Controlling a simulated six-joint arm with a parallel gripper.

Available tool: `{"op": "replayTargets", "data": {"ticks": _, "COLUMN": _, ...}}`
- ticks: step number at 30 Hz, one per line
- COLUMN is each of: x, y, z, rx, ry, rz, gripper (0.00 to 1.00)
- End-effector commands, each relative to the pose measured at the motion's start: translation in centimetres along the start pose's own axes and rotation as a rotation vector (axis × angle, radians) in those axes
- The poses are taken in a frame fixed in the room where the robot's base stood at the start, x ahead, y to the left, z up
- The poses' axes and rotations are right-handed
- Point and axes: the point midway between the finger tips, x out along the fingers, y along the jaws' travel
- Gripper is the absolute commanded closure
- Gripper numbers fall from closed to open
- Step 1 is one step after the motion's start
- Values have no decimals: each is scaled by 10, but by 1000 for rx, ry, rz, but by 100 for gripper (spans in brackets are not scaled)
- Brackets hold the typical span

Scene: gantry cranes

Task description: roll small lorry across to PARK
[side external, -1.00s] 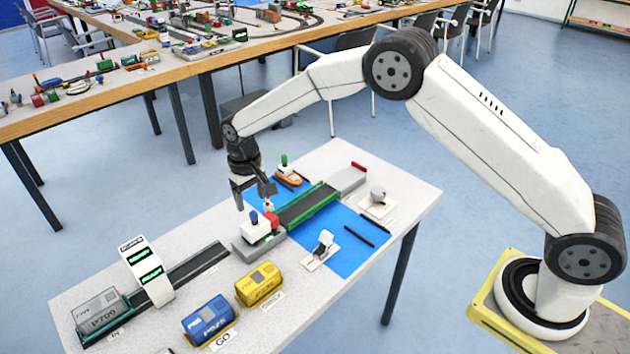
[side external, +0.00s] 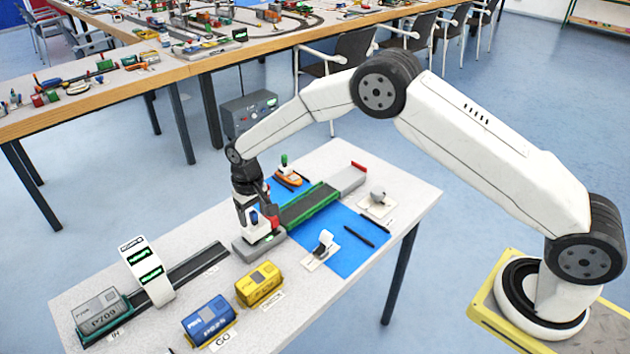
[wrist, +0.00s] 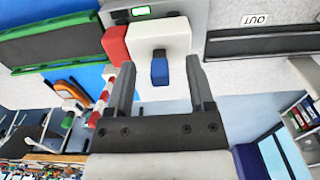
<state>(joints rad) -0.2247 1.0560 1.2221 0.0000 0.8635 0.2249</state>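The small lorry (side external: 257,231) has a white body, a red cab and a blue knob. It stands on a grey block (side external: 246,246) at the near-left end of the green-edged bridge (side external: 310,205). My gripper (side external: 245,214) is open and lowered over it. In the wrist view, the fingers of my gripper (wrist: 161,60) lie on either side of the lorry's blue knob (wrist: 160,71), with gaps visible. A grey block with a red end bar (side external: 350,178) is at the bridge's far end. I cannot read any PARK label.
An orange boat (side external: 288,180) with a green knob is on the blue sheet (side external: 345,250). A white arch (side external: 148,270) spans a dark track (side external: 200,265). Grey, blue (side external: 208,320) and yellow (side external: 260,284) containers stand at the left and front. White-based pieces stand right of the bridge.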

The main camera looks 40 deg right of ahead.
Motion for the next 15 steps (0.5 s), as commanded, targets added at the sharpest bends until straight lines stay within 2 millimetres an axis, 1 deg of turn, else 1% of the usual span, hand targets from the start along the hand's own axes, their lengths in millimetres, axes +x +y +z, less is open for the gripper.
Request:
{"op": "replayTargets", "data": {"ticks": 1, "x": 0, "y": 0, "z": 0, "rx": 0, "ry": 0, "rz": 0, "gripper": 48}}
{"op": "replayTargets", "data": {"ticks": 2, "x": 0, "y": 0, "z": 0, "rx": 0, "ry": 0, "rz": 0, "gripper": 58}}
{"op": "replayTargets", "data": {"ticks": 3, "x": 0, "y": 0, "z": 0, "rx": 0, "ry": 0, "rz": 0, "gripper": 71}}
{"op": "replayTargets", "data": {"ticks": 6, "x": 0, "y": 0, "z": 0, "rx": 0, "ry": 0, "rz": 0, "gripper": 100}}
{"op": "replayTargets", "data": {"ticks": 15, "x": 0, "y": 2, "z": 0, "rx": 1, "ry": 0, "rz": 0, "gripper": 100}}
